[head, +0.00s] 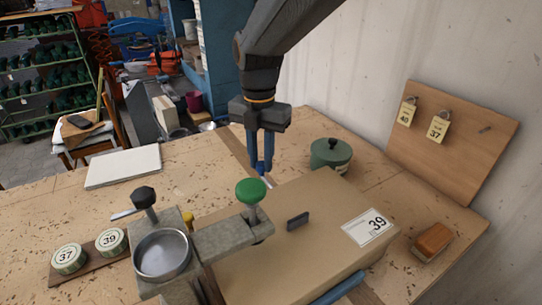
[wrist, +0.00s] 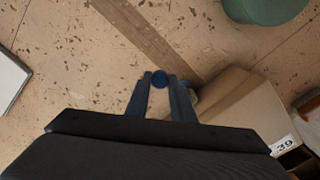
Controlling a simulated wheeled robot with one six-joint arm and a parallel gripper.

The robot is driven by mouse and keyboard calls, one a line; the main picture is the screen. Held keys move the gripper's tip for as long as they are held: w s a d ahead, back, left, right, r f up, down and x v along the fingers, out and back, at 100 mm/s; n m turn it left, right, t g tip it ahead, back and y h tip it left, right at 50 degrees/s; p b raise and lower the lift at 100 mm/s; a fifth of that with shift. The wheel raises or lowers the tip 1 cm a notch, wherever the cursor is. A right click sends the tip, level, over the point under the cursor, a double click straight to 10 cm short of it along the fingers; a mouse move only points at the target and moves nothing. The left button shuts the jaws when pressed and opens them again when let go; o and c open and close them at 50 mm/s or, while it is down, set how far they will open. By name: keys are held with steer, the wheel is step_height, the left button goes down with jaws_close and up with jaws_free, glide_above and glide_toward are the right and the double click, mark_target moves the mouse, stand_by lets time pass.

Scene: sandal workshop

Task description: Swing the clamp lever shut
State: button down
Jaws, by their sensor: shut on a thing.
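My gripper (head: 262,166) points down behind the tan box. Its dark blue fingers are shut on a blue round-ended thing, whose end shows between the fingertips in the wrist view (wrist: 159,79). What this thing is cannot be told. A grey metal fixture (head: 205,243) stands at the front with a round metal dish (head: 162,254). It carries an upright stalk with a green knob (head: 250,190) and another with a black knob (head: 144,196). Which part is the clamp lever is not clear. The green knob stands nearer the head camera than my gripper, apart from it.
The tan box (head: 315,240) bears a 39 label. A lidded green pot (head: 331,154) stands behind it, an orange-brown block (head: 433,241) to its right. A white slab (head: 124,167) and tins marked 37 and 39 (head: 69,258) lie left. The bench between slab and gripper is mostly clear.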

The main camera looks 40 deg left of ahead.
steer(key=shift+s, duration=0.15)
steer(key=c, duration=1.5)
jaws_free()
steer(key=shift+a, duration=0.1)
steer(key=shift+c, duration=0.2)
step_height(320, 180, up, 8)
steer(key=shift+f+b, duration=0.1)
steer(key=shift+b, duration=1.05)
